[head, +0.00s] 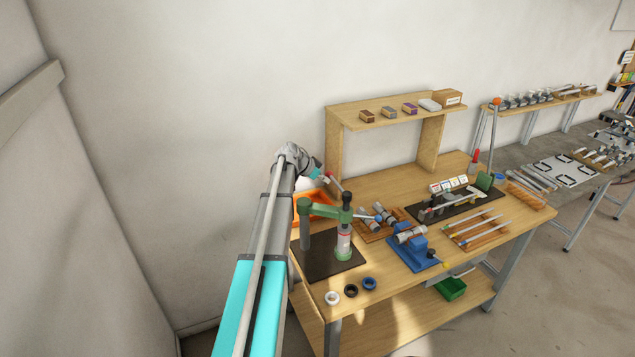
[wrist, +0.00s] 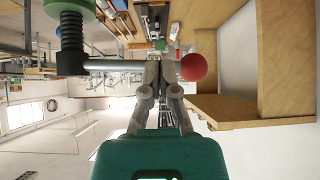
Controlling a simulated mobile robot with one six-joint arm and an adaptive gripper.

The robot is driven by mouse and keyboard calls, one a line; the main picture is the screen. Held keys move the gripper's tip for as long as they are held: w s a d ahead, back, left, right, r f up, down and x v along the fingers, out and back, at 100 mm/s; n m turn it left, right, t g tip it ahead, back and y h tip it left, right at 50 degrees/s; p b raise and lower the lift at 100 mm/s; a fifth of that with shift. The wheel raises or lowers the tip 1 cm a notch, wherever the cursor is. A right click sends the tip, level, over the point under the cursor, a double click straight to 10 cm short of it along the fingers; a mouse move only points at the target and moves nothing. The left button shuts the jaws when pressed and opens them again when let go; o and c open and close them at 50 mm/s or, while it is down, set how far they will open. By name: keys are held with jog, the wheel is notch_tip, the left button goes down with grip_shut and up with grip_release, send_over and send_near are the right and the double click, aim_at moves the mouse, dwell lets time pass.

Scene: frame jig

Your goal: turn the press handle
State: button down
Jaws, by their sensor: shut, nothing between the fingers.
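The green press (head: 325,209) stands on a dark plate at the left of the workbench. Its handle (head: 336,185) is a thin grey rod rising from the press head, with a red ball at its end. In the wrist view the handle (wrist: 115,64) runs sideways from a black collar to the red ball (wrist: 193,67). My gripper (head: 321,177) is at the ball end of the handle. In the wrist view the closed fingers of my gripper (wrist: 163,66) overlap the rod just beside the ball. I cannot tell whether they touch it. The fingers hold nothing.
An orange tray (head: 318,207) lies behind the press. A wooden shelf (head: 395,110) stands at the back of the bench. A blue clamp fixture (head: 414,250) and several rings, including a black ring (head: 351,290), are nearby. Open air lies left of the bench.

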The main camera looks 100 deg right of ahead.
jog(key=shift+s+d+f, duration=0.1)
jog(key=shift+s, duration=0.2)
jog(key=shift+s+d, duration=0.1)
jog(key=shift+d, duration=0.05)
dwell(0.3)
jog(key=shift+s+d+m+y, duration=0.1)
jog(key=shift+s+m+y, duration=0.05)
jog(key=shift+m+y, duration=0.2)
jog(key=shift+s+d+m+y, duration=0.1)
jog(key=shift+s+m+y, duration=0.2)
jog(key=shift+m, duration=0.15)
jog(key=shift+s+d+m+g+y, duration=0.15)
jog(key=shift+s+d+m+y, duration=0.1)
jog(key=shift+s+m+y, duration=0.2)
jog(key=shift+s+d+m+g+y, duration=0.15)
jog(key=shift+s+d+m+y, duration=0.15)
jog(key=shift+s+m, duration=0.2)
jog(key=shift+s+a+m+y, duration=0.1)
jog(key=shift+s+m+y, duration=0.55)
jog(key=shift+s, duration=0.6)
jog(key=shift+s+m+y, duration=0.45)
jog(key=shift+s+m, duration=0.25)
jog(key=shift+s, duration=0.5)
